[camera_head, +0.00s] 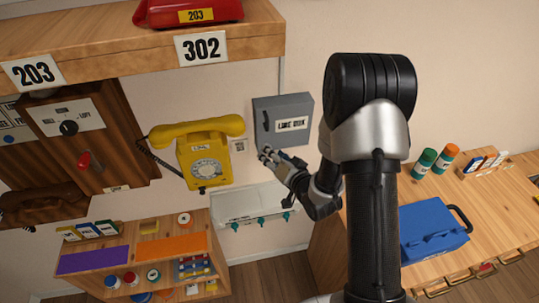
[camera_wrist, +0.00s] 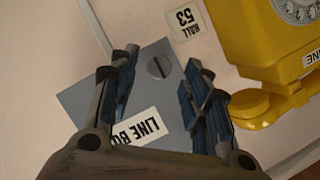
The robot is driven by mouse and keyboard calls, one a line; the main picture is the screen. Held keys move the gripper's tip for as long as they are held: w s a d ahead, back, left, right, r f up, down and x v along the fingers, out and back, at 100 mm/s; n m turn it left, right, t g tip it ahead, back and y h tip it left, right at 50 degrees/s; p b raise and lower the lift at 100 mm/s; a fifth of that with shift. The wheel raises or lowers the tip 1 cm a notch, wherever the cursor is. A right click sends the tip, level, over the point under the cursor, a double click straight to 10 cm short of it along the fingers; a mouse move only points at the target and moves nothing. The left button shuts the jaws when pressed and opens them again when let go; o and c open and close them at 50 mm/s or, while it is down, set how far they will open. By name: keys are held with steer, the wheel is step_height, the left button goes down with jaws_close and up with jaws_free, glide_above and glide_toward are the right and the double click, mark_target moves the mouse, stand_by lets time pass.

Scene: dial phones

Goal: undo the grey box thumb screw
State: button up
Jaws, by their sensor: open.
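The grey box (camera_head: 300,109), labelled LINE BOX, is fixed to the wall right of the yellow phone. Its round thumb screw (camera_wrist: 159,67), with a dark slot across it, shows in the wrist view beside the label. In the head view the screw (camera_head: 265,120) is a small dark mark on the box's left side. My gripper (camera_head: 267,154) is open and empty, near the box's lower left corner in the head view. In the wrist view the gripper (camera_wrist: 161,60) has its fingers spread on either side of the screw, apparently without touching it; the distance to the box is unclear.
A yellow wall phone (camera_head: 204,155) hangs close left of the box, with a small HALL 53 tag (camera_wrist: 187,20) between. A white rack (camera_head: 250,203) with teal hooks is below. A wooden shelf (camera_head: 115,42) is above left. A bench with a blue case (camera_head: 428,235) is at right.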

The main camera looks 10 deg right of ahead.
steer(key=shift+x, duration=1.4)
jaws_close()
